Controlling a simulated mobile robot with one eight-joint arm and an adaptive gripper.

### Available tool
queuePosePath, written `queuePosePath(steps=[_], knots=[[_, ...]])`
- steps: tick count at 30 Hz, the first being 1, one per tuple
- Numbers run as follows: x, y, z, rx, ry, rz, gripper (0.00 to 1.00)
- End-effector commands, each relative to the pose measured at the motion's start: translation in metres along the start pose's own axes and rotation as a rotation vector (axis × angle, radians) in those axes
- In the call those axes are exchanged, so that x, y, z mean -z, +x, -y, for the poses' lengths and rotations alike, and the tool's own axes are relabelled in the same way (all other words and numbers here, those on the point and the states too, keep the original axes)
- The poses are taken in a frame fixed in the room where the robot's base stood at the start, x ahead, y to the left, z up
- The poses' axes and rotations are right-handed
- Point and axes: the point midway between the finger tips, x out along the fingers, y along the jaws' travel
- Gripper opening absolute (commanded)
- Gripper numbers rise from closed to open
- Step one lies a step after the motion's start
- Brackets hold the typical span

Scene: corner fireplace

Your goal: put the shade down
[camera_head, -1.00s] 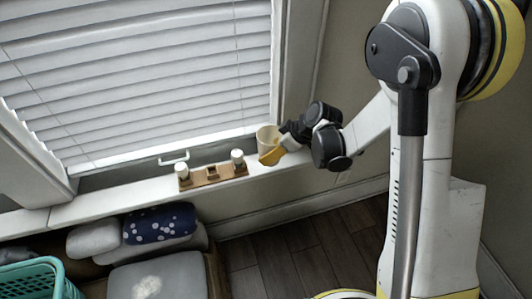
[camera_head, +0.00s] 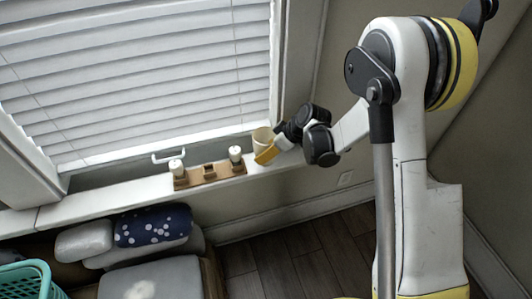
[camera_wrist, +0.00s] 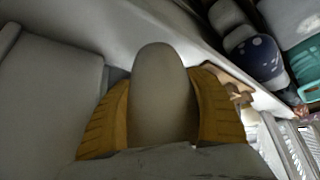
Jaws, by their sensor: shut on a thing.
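The shade (camera_head: 262,135) is a small cream cup-like piece at the right end of the window sill, beside the window frame. My gripper (camera_head: 268,152) has yellow fingers and is shut on it from the right front. In the wrist view the shade (camera_wrist: 160,95) is a grey-beige rounded shape between the two yellow fingers of my gripper (camera_wrist: 162,85). I cannot tell whether its bottom touches the sill or hangs just above it. The fingers hide its lower front part.
A wooden bar (camera_head: 222,169) with two white shades (camera_head: 235,154) and a bare middle spot stands on the sill (camera_head: 110,202), left of my gripper. Blinds (camera_head: 140,75) cover the window behind. Cushions (camera_head: 152,225) and a teal basket (camera_head: 35,272) are below left.

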Motion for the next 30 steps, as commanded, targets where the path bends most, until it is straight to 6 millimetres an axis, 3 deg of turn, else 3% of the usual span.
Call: queuePosePath(steps=[5,6,7,17,20,30], knots=[[-0.001,0.002,0.0,0.0,0.0,0.0,0.3],[-0.001,0.002,0.0,0.0,0.0,0.0,0.73],[-0.001,0.001,0.0,0.0,0.0,0.0,0.75],[0.001,-0.001,0.0,0.0,0.0,0.0,0.75],[0.002,-0.015,-0.001,-0.001,0.002,0.0,0.75],[0.002,-0.091,0.0,-0.002,0.003,0.0,0.75]])
